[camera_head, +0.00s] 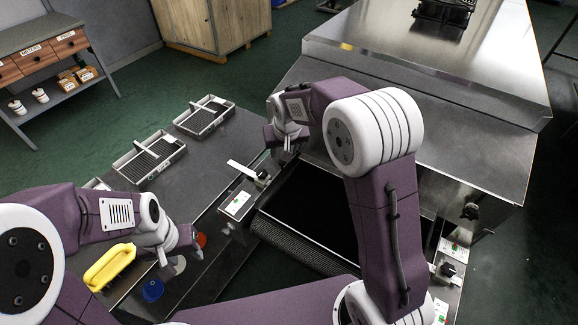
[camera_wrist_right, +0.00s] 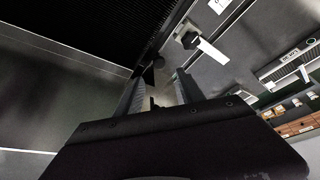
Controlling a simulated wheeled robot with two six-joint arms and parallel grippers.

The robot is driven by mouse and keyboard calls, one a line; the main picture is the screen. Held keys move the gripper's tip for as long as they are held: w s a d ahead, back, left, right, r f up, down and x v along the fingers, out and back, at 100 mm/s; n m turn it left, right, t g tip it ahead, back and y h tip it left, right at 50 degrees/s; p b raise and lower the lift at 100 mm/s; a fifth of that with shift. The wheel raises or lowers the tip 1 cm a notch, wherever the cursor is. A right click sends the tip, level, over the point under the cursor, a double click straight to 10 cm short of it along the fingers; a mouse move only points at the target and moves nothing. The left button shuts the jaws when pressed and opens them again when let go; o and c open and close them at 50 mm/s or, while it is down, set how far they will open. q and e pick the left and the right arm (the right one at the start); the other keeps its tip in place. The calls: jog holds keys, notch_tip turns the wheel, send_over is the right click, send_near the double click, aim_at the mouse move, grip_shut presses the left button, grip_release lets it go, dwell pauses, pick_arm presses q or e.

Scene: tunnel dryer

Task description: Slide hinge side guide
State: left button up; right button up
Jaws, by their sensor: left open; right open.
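A side guide (camera_head: 241,170) shows as a pale flat metal bar with a black clamp knob (camera_head: 262,176) at the left edge of the conveyor belt (camera_head: 310,210). In the right wrist view its knob (camera_wrist_right: 187,38) and bar (camera_wrist_right: 212,51) lie beyond the fingertips. My right gripper (camera_head: 287,146) is just behind the knob, apart from it. Its two fingers (camera_wrist_right: 158,88) are open with nothing held. My left gripper (camera_head: 190,243) is low at the left over the table, open. A second knob (camera_head: 447,269) is at the belt's right side. I cannot tell which side is the hinge side.
The steel dryer housing (camera_head: 430,90) stands behind the belt. A yellow-handled item (camera_head: 108,266) and a blue round item (camera_head: 152,290) lie near my left gripper.

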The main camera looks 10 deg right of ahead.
jog(key=x, duration=0.8)
jog(key=shift+w+f, duration=0.1)
jog(key=shift+f, duration=0.1)
jog(key=shift+d+f, duration=0.1)
grip_shut()
dwell(1.0)
